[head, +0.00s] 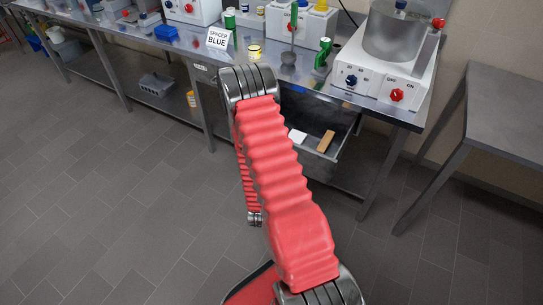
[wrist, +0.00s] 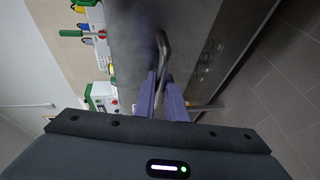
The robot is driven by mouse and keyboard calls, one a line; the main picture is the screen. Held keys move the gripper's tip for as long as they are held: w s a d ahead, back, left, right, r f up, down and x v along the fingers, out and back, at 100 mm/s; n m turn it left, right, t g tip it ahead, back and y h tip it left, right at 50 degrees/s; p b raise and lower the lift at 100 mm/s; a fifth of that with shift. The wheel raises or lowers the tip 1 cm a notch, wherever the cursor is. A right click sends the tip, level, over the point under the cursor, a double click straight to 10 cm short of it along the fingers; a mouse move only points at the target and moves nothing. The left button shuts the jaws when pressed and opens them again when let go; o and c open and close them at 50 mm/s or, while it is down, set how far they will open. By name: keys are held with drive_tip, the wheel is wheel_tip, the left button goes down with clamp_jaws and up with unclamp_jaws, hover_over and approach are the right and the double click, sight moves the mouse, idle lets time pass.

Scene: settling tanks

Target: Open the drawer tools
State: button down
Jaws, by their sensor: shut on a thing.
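A grey drawer (head: 345,149) under the steel bench stands pulled out in the head view, with a white item (head: 297,137) and a brown block (head: 326,141) inside. In the wrist view a grey panel (wrist: 215,25) carries a label too blurred to read, so I cannot confirm the name "tools". A metal bar handle (wrist: 163,42) runs to my gripper (wrist: 166,82). My purple fingers are shut on this handle. In the head view my arm hides my gripper, the handle and part of the drawer front.
The bench top (head: 268,66) holds a "SPACER BLUE" sign (head: 217,38), a yellow tin (head: 254,51), green items and a white heater with a pot (head: 393,36). A lower shelf (head: 115,75) holds a grey basket (head: 155,84). A side table (head: 507,110) stands right. The front floor is clear.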

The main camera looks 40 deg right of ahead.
drive_tip(key=shift+w+a+f, duration=0.1)
drive_tip(key=shift+a+f, duration=0.05)
drive_tip(key=shift+f, duration=0.1)
drive_tip(key=c, duration=2)
unclamp_jaws()
drive_tip(key=shift+w, duration=0.1)
drive_tip(key=shift+c, duration=0.2)
drive_tip(key=shift+o, duration=1.1)
drive_tip(key=shift+r, duration=0.1)
